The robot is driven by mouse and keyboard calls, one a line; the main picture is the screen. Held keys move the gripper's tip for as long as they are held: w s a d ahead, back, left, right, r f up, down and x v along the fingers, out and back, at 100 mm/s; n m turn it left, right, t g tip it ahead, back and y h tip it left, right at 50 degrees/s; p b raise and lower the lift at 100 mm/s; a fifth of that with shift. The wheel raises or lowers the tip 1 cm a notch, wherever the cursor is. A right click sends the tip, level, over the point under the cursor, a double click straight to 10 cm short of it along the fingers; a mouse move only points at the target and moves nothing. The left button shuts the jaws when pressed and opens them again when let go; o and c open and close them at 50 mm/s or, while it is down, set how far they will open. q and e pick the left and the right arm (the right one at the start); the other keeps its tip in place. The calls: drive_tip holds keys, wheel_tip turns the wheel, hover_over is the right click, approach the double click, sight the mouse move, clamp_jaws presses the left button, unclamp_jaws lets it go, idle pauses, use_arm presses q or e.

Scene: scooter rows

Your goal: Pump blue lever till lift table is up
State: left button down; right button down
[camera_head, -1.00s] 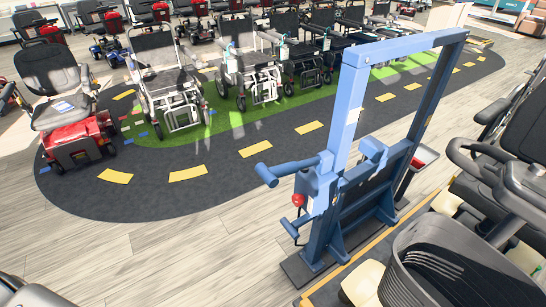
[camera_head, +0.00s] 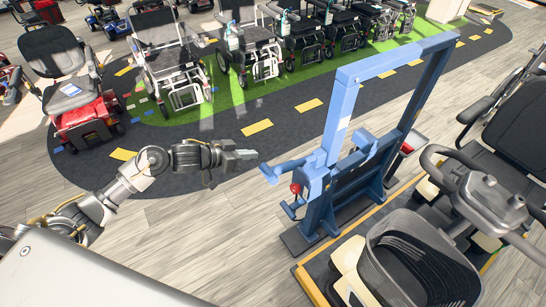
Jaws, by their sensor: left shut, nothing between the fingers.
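A blue lift frame (camera_head: 337,115) stands upright right of centre, on a dark base on the floor. Its blue lever (camera_head: 287,167) sticks out to the left near mid-height, with a red knob just below its inner end. The lift's low blue carriage (camera_head: 362,160) sits between the posts. My left arm comes in from the lower left. My left gripper (camera_head: 248,155) is shut and empty, pointing right, a short gap left of the lever's end in the picture. Whether it is level with the lever in depth is hard to tell. My right gripper is not in view.
A black scooter with a basket (camera_head: 418,265) stands on a yellow-edged platform (camera_head: 308,284) at the lower right. A red scooter (camera_head: 85,118) and several wheelchairs line the dark track behind. The wooden floor (camera_head: 235,225) before the lift is clear.

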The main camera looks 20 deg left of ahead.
use_arm(q)
drive_tip(key=shift+f, duration=0.1)
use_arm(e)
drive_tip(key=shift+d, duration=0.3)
use_arm(q)
drive_tip(key=shift+w+d, duration=0.1)
